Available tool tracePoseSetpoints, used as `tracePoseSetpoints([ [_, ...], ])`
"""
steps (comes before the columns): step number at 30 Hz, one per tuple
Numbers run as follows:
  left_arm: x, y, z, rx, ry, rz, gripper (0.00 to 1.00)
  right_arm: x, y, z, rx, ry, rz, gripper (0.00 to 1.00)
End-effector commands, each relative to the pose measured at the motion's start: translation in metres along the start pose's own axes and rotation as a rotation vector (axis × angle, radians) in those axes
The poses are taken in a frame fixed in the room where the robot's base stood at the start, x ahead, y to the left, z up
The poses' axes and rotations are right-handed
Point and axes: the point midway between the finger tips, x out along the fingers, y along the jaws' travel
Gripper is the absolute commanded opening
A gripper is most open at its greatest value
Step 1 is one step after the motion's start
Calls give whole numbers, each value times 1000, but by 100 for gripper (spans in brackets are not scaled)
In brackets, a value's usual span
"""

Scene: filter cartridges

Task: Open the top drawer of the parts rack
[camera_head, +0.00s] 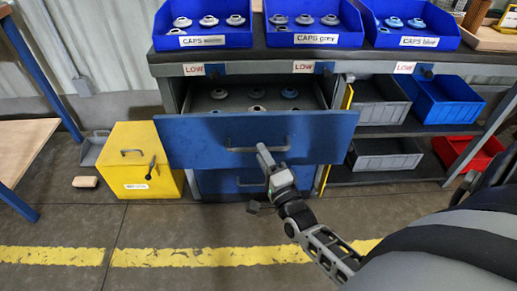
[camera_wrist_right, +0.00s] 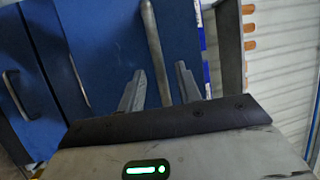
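The parts rack's top drawer has a blue front (camera_head: 200,140) with a grey bar handle (camera_head: 240,149). It is pulled well out, and several caps (camera_head: 256,93) show inside. My right gripper (camera_head: 265,152) is at the handle, in front of the drawer. In the right wrist view, the handle bar (camera_wrist_right: 154,45) runs between the two fingers (camera_wrist_right: 158,85). The fingers stand apart, with a narrow gap on each side of the bar. My left gripper is not in view.
A lower blue drawer (camera_head: 215,182) is closed beneath. A yellow cabinet (camera_head: 140,165) stands close on the left. Blue bins of caps (camera_head: 315,40) sit on top. The floor in front is clear.

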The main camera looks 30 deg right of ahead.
Motion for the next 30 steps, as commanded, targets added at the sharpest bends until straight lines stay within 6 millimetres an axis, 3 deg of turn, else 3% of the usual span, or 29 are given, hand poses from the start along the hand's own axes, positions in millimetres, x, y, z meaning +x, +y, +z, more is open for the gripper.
tracePoseSetpoints([
  [6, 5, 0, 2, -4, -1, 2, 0, 26, 1, 0, 0, 1, 1, 34],
  [17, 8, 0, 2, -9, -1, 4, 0, 31, 0, 0, 0, 0, 1, 34],
  [21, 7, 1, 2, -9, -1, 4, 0, 31, 0, 0, 0, 0, 1, 1],
  [26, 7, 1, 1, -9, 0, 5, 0, 31, 0, 0, 0, 0, 1, 0],
  [30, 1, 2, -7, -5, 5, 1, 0, 17, -4, 6, 1, -2, 6, 0],
])
